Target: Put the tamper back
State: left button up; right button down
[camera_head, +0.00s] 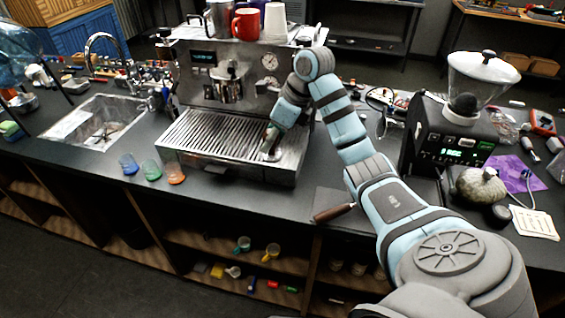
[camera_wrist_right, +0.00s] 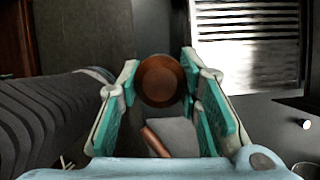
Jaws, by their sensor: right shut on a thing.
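My right gripper (camera_head: 271,140) reaches in from the right to the front right part of the espresso machine's drip tray (camera_head: 215,135). In the right wrist view, its fingers (camera_wrist_right: 162,95) are closed around the round brown top of the tamper (camera_wrist_right: 160,80). In the head view the tamper is small and mostly hidden by the gripper. A grey mat (camera_head: 330,198) lies on the counter right of the machine, with a brown handle (camera_head: 334,213) at its front edge. My left gripper is not in view.
The espresso machine (camera_head: 215,85) carries a red mug (camera_head: 246,24) and white cups (camera_head: 275,20). A grinder (camera_head: 450,140) stands at the right, a sink (camera_head: 98,125) at the left. My right arm crosses the counter.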

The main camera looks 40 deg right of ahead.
aim_at(275, 158)
jog(key=shift+s+a+r+b, duration=0.1)
jog(key=shift+s+r+b, duration=0.15)
jog(key=shift+r, duration=0.15)
jog(key=shift+s+r+b, duration=0.1)
jog(key=shift+r+b, duration=0.15)
jog(key=shift+r, duration=0.1)
jog(key=f+b, duration=0.3)
jog(key=s+f+b, duration=0.1)
jog(key=f+b, duration=0.2)
jog(key=shift+s+b, duration=0.15)
jog(key=shift+b, duration=0.15)
jog(key=f, duration=1.2)
jog(key=shift+w+f+p, duration=0.25)
jog(key=shift+f+p, duration=0.1)
jog(key=shift+w+d+f, duration=0.1)
jog(key=shift+d+f, duration=0.1)
jog(key=shift+f, duration=0.15)
jog(key=c, duration=1.2)
grip_release()
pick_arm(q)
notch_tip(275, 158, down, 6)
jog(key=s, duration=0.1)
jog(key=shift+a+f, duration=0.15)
pick_arm(e)
jog(key=shift+o, duration=0.2)
jog(key=shift+a+r, duration=0.1)
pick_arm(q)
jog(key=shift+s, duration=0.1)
